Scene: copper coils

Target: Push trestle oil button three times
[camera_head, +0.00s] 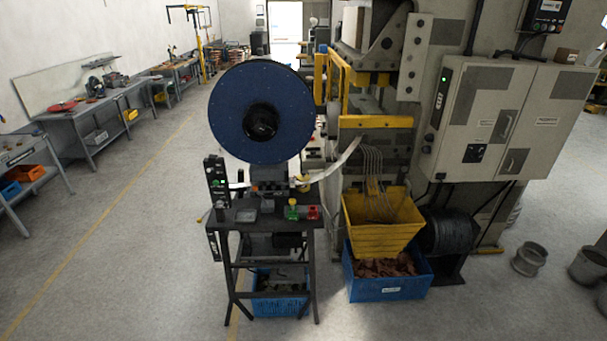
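A dark metal trestle (233,253) stands in the middle of the view, with a large dark blue reel (238,105) above it. On its top are a small green item (293,209) and a red item (313,212) at the right. A black control box (216,178) with a lit green spot is fixed at the trestle's left. The oil button is too small to tell apart from these parts. Neither of my grippers is in view.
A large press stands to the right, with a grey cabinet (488,117) on it. A yellow chute (383,238) sits over a blue crate (388,290) of copper-coloured pieces. Another blue crate (277,303) is under the trestle. The floor (110,265) at left front is clear.

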